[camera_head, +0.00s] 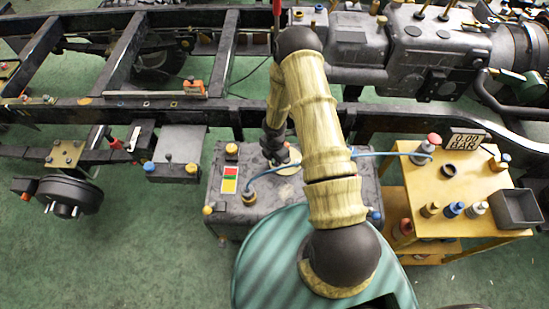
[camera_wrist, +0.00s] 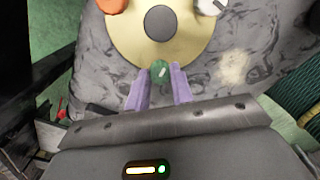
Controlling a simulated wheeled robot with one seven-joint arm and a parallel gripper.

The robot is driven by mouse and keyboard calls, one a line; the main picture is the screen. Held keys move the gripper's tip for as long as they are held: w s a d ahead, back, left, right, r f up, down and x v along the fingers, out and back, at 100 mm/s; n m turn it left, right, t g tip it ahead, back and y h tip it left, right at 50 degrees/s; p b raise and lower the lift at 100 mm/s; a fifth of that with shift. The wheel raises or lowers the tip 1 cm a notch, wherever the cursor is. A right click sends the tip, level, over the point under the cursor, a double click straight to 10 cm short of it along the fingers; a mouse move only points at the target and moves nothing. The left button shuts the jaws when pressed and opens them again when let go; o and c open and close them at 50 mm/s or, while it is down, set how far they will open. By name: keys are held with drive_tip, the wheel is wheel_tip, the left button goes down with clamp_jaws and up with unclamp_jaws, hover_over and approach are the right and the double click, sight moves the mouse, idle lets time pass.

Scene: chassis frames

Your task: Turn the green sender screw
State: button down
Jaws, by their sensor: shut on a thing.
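The green sender screw (camera_wrist: 159,70) shows in the wrist view, on the lower edge of a round cream plate (camera_wrist: 122,38) on top of a grey tank (camera_wrist: 250,60). It has a pale slot mark on its face. My gripper (camera_wrist: 160,75) has its two purple fingers on either side of the screw and is shut on it. In the head view my gripper (camera_head: 275,150) reaches down to the tank (camera_head: 285,215); the screw is hidden there behind my arm.
An orange knob (camera_wrist: 112,5), a dark centre disc (camera_wrist: 160,21) and a white knob (camera_wrist: 210,5) sit on the plate. A blue hose (camera_head: 385,153) runs to a yellow cart (camera_head: 470,180) at right. Chassis rails (camera_head: 60,110) lie behind.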

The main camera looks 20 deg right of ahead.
drive_tip(key=shift+w+r, duration=0.1)
drive_tip(key=c, duration=1.2)
unclamp_jaws()
wheel_tip(320, 180, up, 17)
drive_tip(key=p, duration=0.1)
drive_tip(key=shift+r, duration=0.15)
